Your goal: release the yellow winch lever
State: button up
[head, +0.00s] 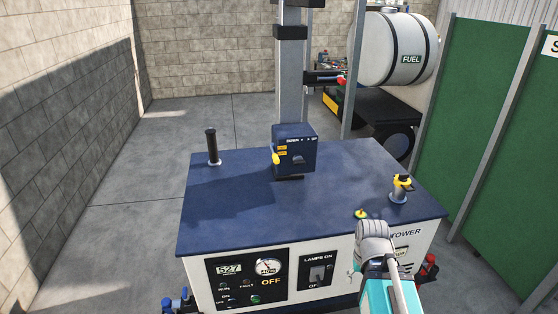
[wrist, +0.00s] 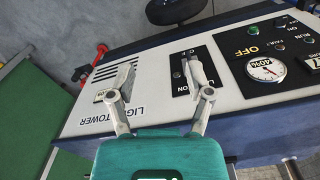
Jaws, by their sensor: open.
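A blue winch box (head: 294,150) sits at the foot of the mast, on the dark blue top of the light tower cabinet. A small yellow lever (head: 276,159) shows at the left of its front face, below yellow labels. A "DOWN / UP" marking is on the upper part of the face. My gripper (wrist: 161,78) is open and empty, its two fingers spread before the cabinet's front panel in the wrist view. In the head view my gripper (head: 386,288) is low at the right front, well away from the lever. The wrist view does not show the lever.
The cabinet top (head: 330,205) is mostly clear. The mast (head: 291,70) rises behind the winch box. Green panels (head: 490,130) stand at the right.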

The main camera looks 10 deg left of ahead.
jog(key=w+a+r+m+t+h+b, duration=0.1)
jog(key=w+r+t+h, duration=0.1)
jog(key=w+t, duration=0.35)
jog(key=w+a+r+m+t+h+b, duration=0.1)
jog(key=w+a+r+t, duration=0.1)
jog(key=w, duration=0.7)
jog(key=w+a+r+m+t+h+b, duration=0.1)
jog(key=w+r+m+t+h, duration=0.2)
jog(key=w, duration=0.4)
jog(key=n+t+y+b, duration=0.2)
jog(key=n+t+y, duration=0.5)
jog(key=y, duration=0.4)
send_near(277, 162)
jog(key=shift+s+d, duration=0.3)
jog(key=shift+s, duration=0.35)
jog(key=shift+w, duration=0.2)
jog(key=shift+x, duration=6.75)
jog(key=shift+f, duration=0.15)
